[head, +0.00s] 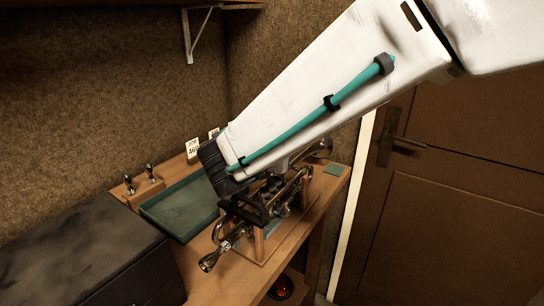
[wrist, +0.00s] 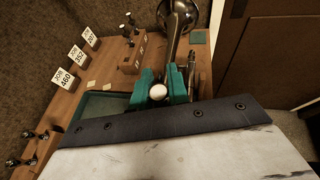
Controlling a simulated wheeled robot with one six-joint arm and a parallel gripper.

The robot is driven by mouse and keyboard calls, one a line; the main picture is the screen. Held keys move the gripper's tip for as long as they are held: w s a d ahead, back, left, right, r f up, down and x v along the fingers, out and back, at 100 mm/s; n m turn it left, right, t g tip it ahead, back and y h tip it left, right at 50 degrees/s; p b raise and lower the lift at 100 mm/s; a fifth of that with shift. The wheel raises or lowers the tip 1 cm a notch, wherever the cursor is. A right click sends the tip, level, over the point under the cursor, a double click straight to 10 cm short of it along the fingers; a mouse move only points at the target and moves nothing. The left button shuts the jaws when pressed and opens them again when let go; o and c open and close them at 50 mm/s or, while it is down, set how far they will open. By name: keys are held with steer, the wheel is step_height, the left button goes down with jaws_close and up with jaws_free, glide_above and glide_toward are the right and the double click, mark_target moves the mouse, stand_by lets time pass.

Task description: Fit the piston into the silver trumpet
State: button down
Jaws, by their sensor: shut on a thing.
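My gripper (wrist: 159,90) shows in the wrist view with its teal fingers shut on a small part with a round white top, which I take to be the piston (wrist: 158,92). The rest of that part is hidden below its top. The silver trumpet (wrist: 178,16) shows its bell just beyond the fingers, and silver tubing shows close to the right finger. I cannot tell whether the piston is inside a valve casing.
A green tray (head: 180,215) lies left of the stand. Two valve-like parts stand in a wooden block (head: 145,190) beyond it. Numbered job cards (wrist: 75,55) stand along the bench's back. A dark case (head: 75,260) is at the left, and a door (head: 450,210) at the right.

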steer(key=shift+r, duration=1.9)
steer(key=shift+f, duration=4.6)
steer(key=c, duration=1.3)
jaws_free()
steer(key=shift+s, duration=0.1)
